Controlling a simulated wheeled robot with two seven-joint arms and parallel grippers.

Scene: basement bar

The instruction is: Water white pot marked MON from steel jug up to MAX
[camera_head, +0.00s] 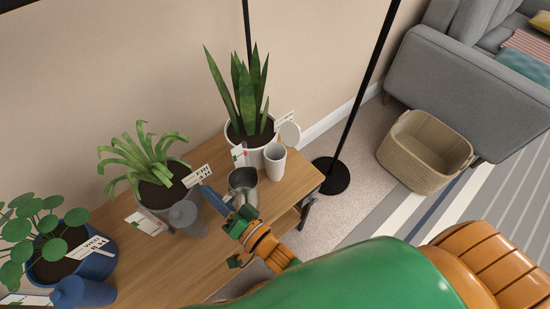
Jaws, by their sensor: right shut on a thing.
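The white pot (236,134) holds a tall snake plant (245,90) at the right part of the wooden table. Its tag (284,119) is too small to read here. A white card with red and green marks (239,155) stands at its front. The steel jug (243,182) is in front of the pot, its open mouth showing; its contents cannot be made out. My right gripper (236,213) is at the jug's near side, shut on it; the exact grip is partly hidden. My left gripper is not in view.
A white cup (275,163) and round white disc (289,134) are beside the white pot. A grey pot (160,196) tagged FRI and a blue pot (98,263) tagged WED stand left on the table (180,264). A lamp pole (362,95) rises behind the table's right end.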

